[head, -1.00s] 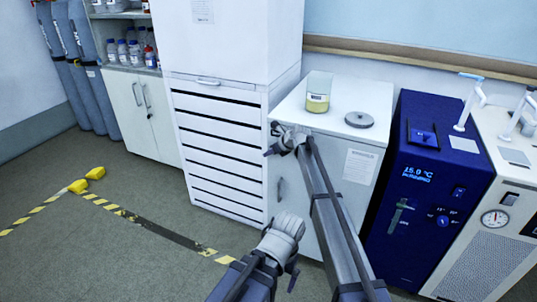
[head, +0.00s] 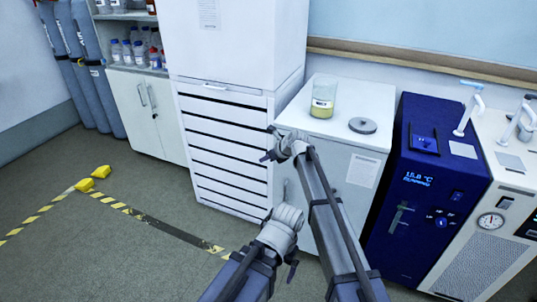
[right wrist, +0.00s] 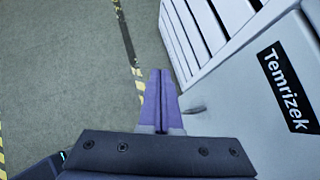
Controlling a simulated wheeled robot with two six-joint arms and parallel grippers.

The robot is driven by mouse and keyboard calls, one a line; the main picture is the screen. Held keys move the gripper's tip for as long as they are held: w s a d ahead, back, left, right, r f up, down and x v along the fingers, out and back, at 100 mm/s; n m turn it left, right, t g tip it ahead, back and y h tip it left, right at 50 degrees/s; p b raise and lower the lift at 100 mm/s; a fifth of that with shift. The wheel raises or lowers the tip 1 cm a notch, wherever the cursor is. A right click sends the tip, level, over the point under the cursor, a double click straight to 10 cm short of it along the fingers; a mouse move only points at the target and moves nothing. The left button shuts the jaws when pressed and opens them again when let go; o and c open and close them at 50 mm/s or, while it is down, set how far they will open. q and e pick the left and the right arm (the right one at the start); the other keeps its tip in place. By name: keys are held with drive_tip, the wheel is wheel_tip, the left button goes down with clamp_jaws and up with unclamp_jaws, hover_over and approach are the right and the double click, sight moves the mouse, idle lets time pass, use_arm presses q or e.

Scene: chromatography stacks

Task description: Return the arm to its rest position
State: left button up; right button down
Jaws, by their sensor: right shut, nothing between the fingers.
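My right arm (head: 330,225) reaches up from the lower right in the head view. My right gripper (head: 267,157) is small there, in front of the white cabinet and drawer unit. In the right wrist view its two purple fingers (right wrist: 162,100) lie together, shut and empty, above the floor. Their tips are beside the cabinet front and touch nothing that I can see. My other arm (head: 245,268) comes in at the bottom centre, with a grey rounded joint at its far end. The state of its gripper cannot be made out.
The white cabinet (head: 358,145) carries a jar of yellow liquid (head: 322,97) and a grey disc (head: 362,125). A white drawer unit (head: 222,150) stands left of it, a dark blue chiller (head: 410,225) right of it. Open floor (head: 110,260) with striped tape lies left.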

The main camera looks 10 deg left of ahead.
drive_tip(key=s+d+f+n+g+h, duration=0.2)
drive_tip(key=s+d+f+n+h, duration=0.15)
drive_tip(key=s+d+n, duration=1.2)
drive_tip(key=s+d+f+n+g+h, duration=0.2)
drive_tip(key=s+d+n+h, duration=0.2)
drive_tip(key=s+d+n, duration=1.05)
drive_tip(key=s+a+m+g+h, duration=0.1)
drive_tip(key=s+a, duration=0.6)
drive_tip(key=s, duration=0.4)
wheel_tip(320, 180, up, 15)
drive_tip(key=p, duration=1.5)
drive_tip(key=shift+a+r+p, duration=0.2)
drive_tip(key=shift+a+p, duration=0.15)
